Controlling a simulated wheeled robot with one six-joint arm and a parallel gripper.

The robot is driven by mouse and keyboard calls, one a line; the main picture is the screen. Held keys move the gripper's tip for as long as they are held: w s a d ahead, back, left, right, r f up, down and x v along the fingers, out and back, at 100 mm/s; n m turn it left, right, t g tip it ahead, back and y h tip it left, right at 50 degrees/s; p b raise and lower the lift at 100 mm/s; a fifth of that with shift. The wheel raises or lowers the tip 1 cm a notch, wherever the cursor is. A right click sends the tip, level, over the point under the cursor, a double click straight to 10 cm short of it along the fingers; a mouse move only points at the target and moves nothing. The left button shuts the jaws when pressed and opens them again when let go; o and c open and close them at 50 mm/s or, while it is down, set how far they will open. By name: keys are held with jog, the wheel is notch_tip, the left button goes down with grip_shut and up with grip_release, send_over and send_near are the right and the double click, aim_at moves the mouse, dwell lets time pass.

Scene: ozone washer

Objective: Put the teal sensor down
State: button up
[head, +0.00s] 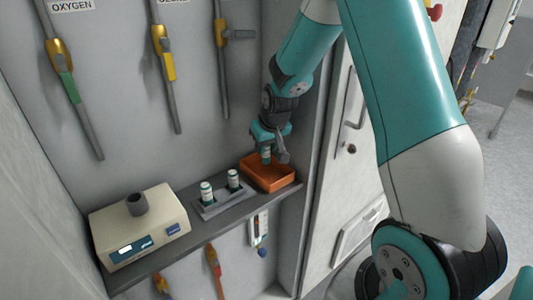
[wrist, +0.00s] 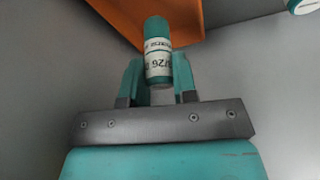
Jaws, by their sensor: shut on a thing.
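The teal sensor is a small cylinder with a teal cap and a white printed label. In the wrist view the sensor (wrist: 158,50) stands between the two fingers of my gripper (wrist: 157,80), which is shut on it. In the head view my gripper (head: 270,152) reaches down over the orange tray (head: 270,182) at the right end of the shelf. The orange tray (wrist: 108,14) also shows behind the sensor in the wrist view. I cannot tell whether the sensor touches the tray floor.
A grey rack (head: 222,207) with two white-labelled cylinders stands left of the tray. A beige instrument (head: 140,235) with a grey cup on top takes up the shelf's left end. The cabinet's right side wall (head: 312,130) is close to the tray. Valves with pipes hang on the back wall.

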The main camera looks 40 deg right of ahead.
aim_at(266, 156)
notch_tip(266, 156, down, 3)
jog(key=shift+f+p, duration=0.15)
jog(key=shift+p, duration=0.45)
jog(key=shift+w+d+f, duration=0.1)
jog(key=shift+w+f, duration=0.05)
jog(key=shift+f, duration=0.15)
jog(key=shift+f, duration=0.15)
jog(key=o, duration=0.9)
